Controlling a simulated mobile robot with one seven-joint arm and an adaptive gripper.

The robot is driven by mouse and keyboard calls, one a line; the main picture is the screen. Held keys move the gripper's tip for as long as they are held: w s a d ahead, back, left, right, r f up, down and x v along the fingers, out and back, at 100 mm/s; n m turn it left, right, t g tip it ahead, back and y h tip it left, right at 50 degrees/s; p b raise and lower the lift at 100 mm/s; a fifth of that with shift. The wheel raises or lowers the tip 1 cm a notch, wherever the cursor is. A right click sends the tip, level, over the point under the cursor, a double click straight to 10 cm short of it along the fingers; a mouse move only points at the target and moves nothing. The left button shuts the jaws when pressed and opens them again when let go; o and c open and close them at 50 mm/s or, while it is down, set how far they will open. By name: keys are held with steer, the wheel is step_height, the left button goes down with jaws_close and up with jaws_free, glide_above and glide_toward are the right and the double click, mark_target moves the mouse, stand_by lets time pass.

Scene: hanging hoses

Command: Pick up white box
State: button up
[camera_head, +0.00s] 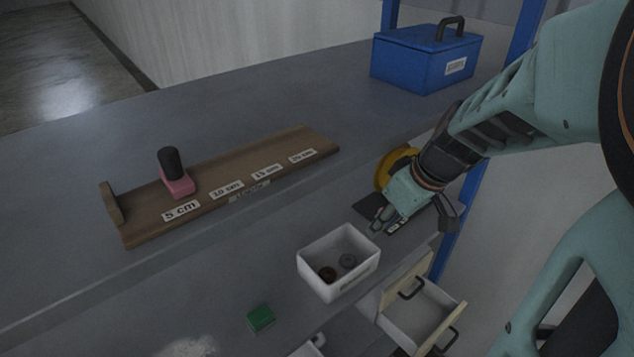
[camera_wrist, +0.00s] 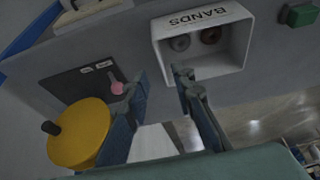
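The white box (camera_head: 340,263) stands open-topped on the lower grey surface in the head view, with two dark round pieces inside. In the wrist view the white box (camera_wrist: 203,40) is at the top, labelled "BANDS", with the round pieces in it. My gripper (camera_head: 384,228) is above and just to the right of the box's far side in the head view. In the wrist view my gripper (camera_wrist: 158,84) has its two fingers apart with nothing between them. The fingers look apart from the box, with the right one close below its near edge.
A yellow round thing (camera_wrist: 80,133) and a dark plate (camera_wrist: 85,84) lie beside my gripper. A green block (camera_head: 261,318) is left of the box. Open drawers (camera_head: 418,308) are at the lower right. A wooden length board (camera_head: 225,188) and blue toolbox (camera_head: 424,58) are on the upper surface.

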steer(key=b, duration=0.3)
glide_toward(361, 254)
steer(key=shift+w+a, duration=0.45)
steer(key=shift+w, duration=0.1)
steer(key=shift+w+b+x, duration=0.15)
steer(key=shift+b+x, duration=0.1)
steer(key=shift+x, duration=1.1)
steer(key=shift+w+b+x, duration=0.15)
steer(key=shift+b+x, duration=0.1)
steer(key=shift+x, duration=1.1)
steer(key=shift+b, duration=0.35)
jaws_close()
